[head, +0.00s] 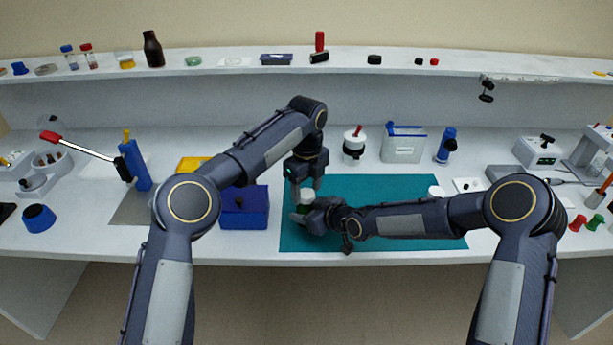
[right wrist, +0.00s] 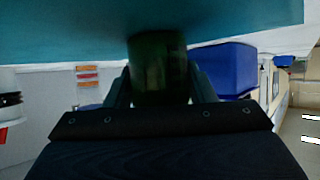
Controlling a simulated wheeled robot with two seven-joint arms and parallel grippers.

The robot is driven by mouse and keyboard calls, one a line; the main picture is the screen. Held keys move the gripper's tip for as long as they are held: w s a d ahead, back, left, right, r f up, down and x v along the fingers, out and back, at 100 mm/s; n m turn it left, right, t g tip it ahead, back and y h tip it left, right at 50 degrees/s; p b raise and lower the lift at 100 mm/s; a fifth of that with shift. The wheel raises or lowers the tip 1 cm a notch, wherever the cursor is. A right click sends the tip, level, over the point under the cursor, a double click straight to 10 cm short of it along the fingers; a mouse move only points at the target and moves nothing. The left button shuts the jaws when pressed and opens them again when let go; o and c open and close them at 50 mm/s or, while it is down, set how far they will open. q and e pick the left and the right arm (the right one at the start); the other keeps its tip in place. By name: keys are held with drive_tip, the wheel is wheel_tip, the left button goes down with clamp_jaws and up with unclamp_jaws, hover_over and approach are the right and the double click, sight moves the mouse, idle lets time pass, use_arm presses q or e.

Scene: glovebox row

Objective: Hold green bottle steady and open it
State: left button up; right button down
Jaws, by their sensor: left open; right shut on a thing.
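The green bottle (right wrist: 158,68) stands on the teal mat (head: 400,190), dark green in the right wrist view and mostly hidden in the head view. Its white cap (head: 307,196) shows in the head view, just below my left gripper. My right gripper (head: 308,217) is shut on the bottle's body from the right side; its fingers flank the bottle in the right wrist view. My left gripper (head: 305,183) points down over the cap with its fingers open. I cannot tell whether the fingers touch the cap.
A blue box (head: 245,208) stands just left of the mat. Behind the mat are a white jar with a dark band (head: 354,146), a clear bin (head: 403,146) and a blue bottle (head: 446,146). A small white round item (head: 436,191) lies at the mat's right. The mat's middle back is clear.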

use_arm(q)
drive_tip(key=shift+f, duration=0.4)
drive_tip(key=shift+c, duration=0.5)
drive_tip(key=c, duration=0.9)
drive_tip(key=n, duration=0.6)
drive_tip(key=shift+n, duration=0.4)
drive_tip(key=o, duration=1.1)
drive_tip(key=shift+r, duration=0.1)
